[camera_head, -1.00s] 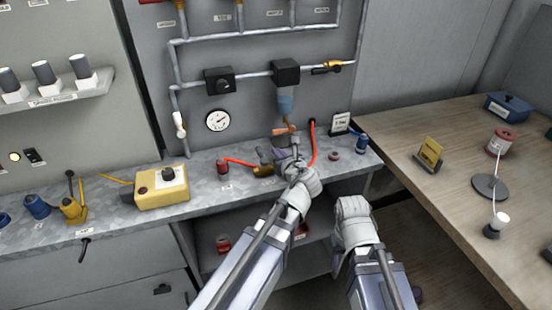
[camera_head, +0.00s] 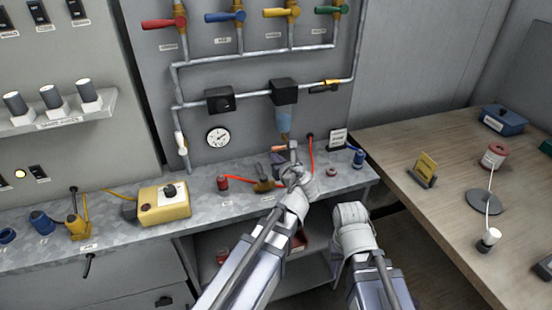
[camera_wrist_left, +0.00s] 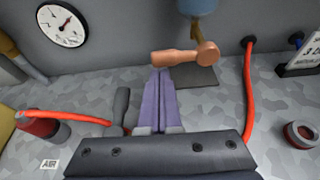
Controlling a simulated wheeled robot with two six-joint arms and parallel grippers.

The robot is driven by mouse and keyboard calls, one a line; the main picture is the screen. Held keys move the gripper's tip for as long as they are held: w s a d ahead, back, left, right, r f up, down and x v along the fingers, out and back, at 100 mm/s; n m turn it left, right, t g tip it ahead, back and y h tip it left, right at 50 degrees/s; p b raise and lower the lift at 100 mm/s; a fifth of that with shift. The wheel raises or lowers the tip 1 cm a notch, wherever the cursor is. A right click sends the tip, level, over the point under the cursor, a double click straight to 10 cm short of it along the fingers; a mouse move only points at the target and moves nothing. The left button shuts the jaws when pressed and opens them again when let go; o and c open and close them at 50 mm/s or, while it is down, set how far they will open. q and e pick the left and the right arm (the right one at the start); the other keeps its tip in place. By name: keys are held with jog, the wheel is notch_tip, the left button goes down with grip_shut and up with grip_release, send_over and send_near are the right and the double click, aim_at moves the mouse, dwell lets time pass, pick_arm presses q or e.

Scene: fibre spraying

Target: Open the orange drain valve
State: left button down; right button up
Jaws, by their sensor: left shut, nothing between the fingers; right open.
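The orange drain valve (camera_head: 279,148) is below the blue filter bowl (camera_head: 283,120). In the left wrist view its orange handle (camera_wrist_left: 178,56) lies nearly level, its round hub at the right and its free end to the left. My left gripper (camera_head: 281,161) is shut and empty. In the left wrist view its purple fingers (camera_wrist_left: 161,76) end right under the handle's free end; I cannot tell whether they touch it. My right gripper (camera_head: 352,215) is open, low in front of the bench; its fingers are mostly hidden behind the hand.
A red hose (camera_head: 312,153) stands right of the valve. A gauge (camera_head: 218,137) is on the wall to the left. A yellow box (camera_head: 163,203) and a small red container (camera_head: 223,183) stand on the bench. A wooden table (camera_head: 455,190) is at the right.

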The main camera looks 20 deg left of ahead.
aim_at(277, 147)
pick_arm(q)
jog(key=shift+r+m+p, duration=0.3)
jog(key=shift+r+m, duration=0.1)
jog(key=shift+m, duration=0.1)
jog(key=shift+r+m+g+y, duration=0.25)
jog(key=shift+m+g+y, duration=0.05)
jog(key=shift+m+y, duration=0.1)
jog(key=shift+r+m+y+p, duration=0.7)
jog(key=shift+r+m, duration=0.25)
jog(key=shift+m, duration=0.25)
jog(key=shift+w+d+r+p, duration=0.1)
jog(key=shift+d+r+p, duration=0.05)
jog(key=shift+r+p, duration=0.45)
jog(key=shift+w+d+r+m+g+p, duration=0.15)
jog(key=shift+w+d+r+m+p, duration=0.15)
jog(key=shift+d+r+p, duration=0.15)
jog(key=shift+w+d+r+m+g+p, duration=0.2)
jog(key=shift+d+r+m+p, duration=0.1)
jog(key=shift+r, duration=0.25)
jog(key=shift+s+a+f, duration=0.1)
